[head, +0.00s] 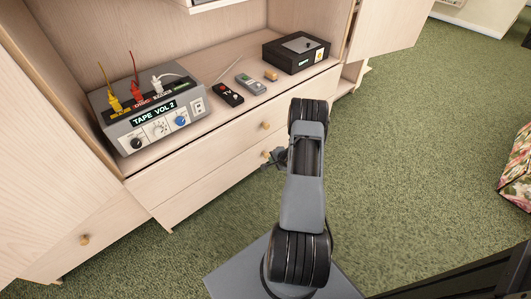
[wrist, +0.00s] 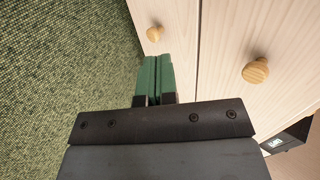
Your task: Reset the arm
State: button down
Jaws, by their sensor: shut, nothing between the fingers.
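My arm (head: 305,190) rises from my grey base in the head view and bends over in front of the wooden cabinet (head: 190,185). My gripper shows in the wrist view (wrist: 157,62) as two green fingers pressed together, with nothing between them. In the head view only a small dark part of the gripper (head: 271,161) shows beside the arm, close to a drawer knob; whether it touches the drawer front cannot be told. In the wrist view the fingertips are near a round wooden knob (wrist: 155,34), with a second knob (wrist: 255,71) to the right.
On the cabinet top stand a grey "TAPE VOL 2" box (head: 155,120) with several plugs, a black remote (head: 227,94), a grey device (head: 250,84), a small wooden block (head: 271,75) and a black box (head: 296,52). Green carpet (head: 420,150) lies open to the right. A patterned item (head: 517,170) sits at the right edge.

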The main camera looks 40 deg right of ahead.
jog(key=shift+s+r, duration=0.25)
jog(key=w+a+r+n+g+h+p, duration=0.15)
jog(key=r+p, duration=0.25)
jog(key=r, duration=0.6)
jog(key=w+r+n+h+p, duration=0.1)
jog(key=w+r+n+p, duration=0.2)
jog(key=r, duration=0.8)
jog(key=s+a+r+n+g+h+p, duration=0.1)
jog(key=a+r+p, duration=0.3)
jog(key=r, duration=0.5)
jog(key=s+a+r+n+h+p, duration=0.1)
jog(key=a+r+n+p, duration=0.15)
jog(key=r, duration=0.75)
jog(key=s+a+r+n+g+y+p, duration=0.3)
jog(key=s+a+r+n+p, duration=0.6)
jog(key=s+a+r, duration=1.1)
notch_tip(320, 180, up, 4)
jog(key=y+p, duration=0.1)
jog(key=p, duration=0.3)
jog(key=shift+s+a, duration=0.15)
jog(key=shift+s, duration=0.25)
jog(key=shift+f, duration=0.1)
